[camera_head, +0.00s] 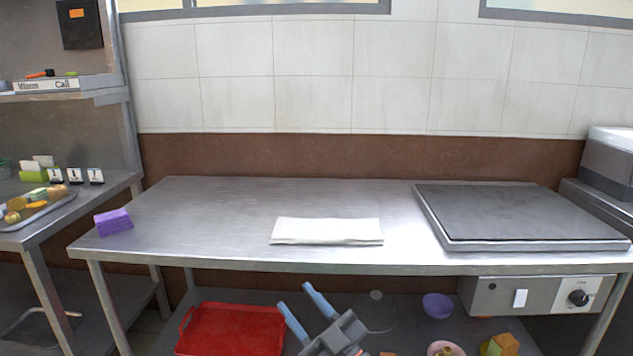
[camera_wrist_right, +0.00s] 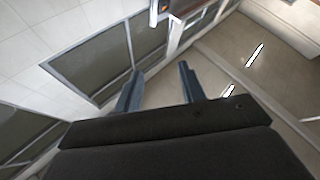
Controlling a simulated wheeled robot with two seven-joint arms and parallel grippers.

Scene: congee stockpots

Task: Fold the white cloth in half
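The white cloth (camera_head: 326,231) lies flat on the steel table (camera_head: 215,215), near the middle of its front edge. It looks like a neat, wide rectangle, and I cannot tell how many layers it has. My right gripper (camera_head: 294,295) is open and empty, in front of and below the table edge in the head view, apart from the cloth. Its two spread fingers also show in the right wrist view (camera_wrist_right: 160,70), with nothing between them; the cloth is not visible there. My left gripper is not in view.
A purple block (camera_head: 114,222) sits at the table's left front corner. A flat griddle (camera_head: 515,213) fills the right side. The table around the cloth is clear. A red tray (camera_head: 232,330) and a purple bowl (camera_head: 438,306) are on the lower shelf.

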